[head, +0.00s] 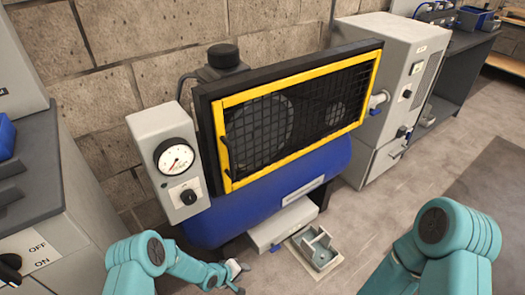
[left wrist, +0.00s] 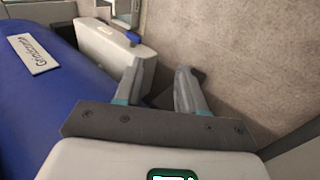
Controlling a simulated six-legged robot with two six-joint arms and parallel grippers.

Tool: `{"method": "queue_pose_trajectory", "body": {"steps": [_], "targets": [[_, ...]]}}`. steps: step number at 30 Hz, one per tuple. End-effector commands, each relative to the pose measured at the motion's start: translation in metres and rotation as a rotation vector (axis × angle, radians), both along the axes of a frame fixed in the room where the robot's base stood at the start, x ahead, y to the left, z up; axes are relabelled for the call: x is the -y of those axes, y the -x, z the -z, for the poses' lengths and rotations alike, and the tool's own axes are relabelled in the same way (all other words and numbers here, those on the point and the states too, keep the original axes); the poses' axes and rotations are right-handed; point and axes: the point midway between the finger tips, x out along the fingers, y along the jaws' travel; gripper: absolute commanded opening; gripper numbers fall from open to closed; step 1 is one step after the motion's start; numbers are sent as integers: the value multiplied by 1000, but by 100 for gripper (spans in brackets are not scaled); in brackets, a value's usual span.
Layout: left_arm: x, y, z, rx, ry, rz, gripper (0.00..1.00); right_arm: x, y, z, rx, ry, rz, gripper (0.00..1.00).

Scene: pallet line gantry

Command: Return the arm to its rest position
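My left arm comes in at the bottom of the head view, bent, with its left gripper (head: 238,272) low in front of the blue tank. The left wrist view shows its two grey fingers (left wrist: 163,78) apart, with nothing held between them. My right arm shows at the lower right of the head view. Its gripper is out of view.
A compressor with a blue tank (head: 262,214) and yellow-framed guard (head: 225,140) stands against the block wall. A gauge box (head: 170,165) is on its left. A grey tray (head: 318,250) lies on the floor. A grey cabinet (head: 375,85) stands right.

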Motion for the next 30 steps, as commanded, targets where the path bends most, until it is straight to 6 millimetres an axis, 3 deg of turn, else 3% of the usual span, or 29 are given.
{"method": "queue_pose_trajectory", "body": {"steps": [1,5,7,9,13,16,18,20,25,30], "targets": [[-4,1,-41,-8,3,-16,40,0,0,-29,0,0,0,34],[-16,20,-121,-42,-3,-38,40,0,0,-79,0,0,0,34],[-22,39,-168,-65,-17,-33,40,0,0,-108,0,0,0,34],[-28,65,-211,-92,-40,-15,40,0,0,-133,0,0,0,34],[-37,128,-273,-148,-98,64,40,0,0,-167,0,0,0,34],[-41,183,-292,-199,-150,165,40,0,0,-173,0,0,0,34],[-42,221,-290,-235,-181,256,40,0,0,-166,0,0,0,34],[-42,241,-290,-249,-202,331,40,0,0,-165,-1,0,0,34],[-44,244,-289,-192,-245,465,40,0,0,-165,0,0,0,34],[-44,244,-289,-180,-250,488,40,0,0,-165,0,0,0,34]]}}
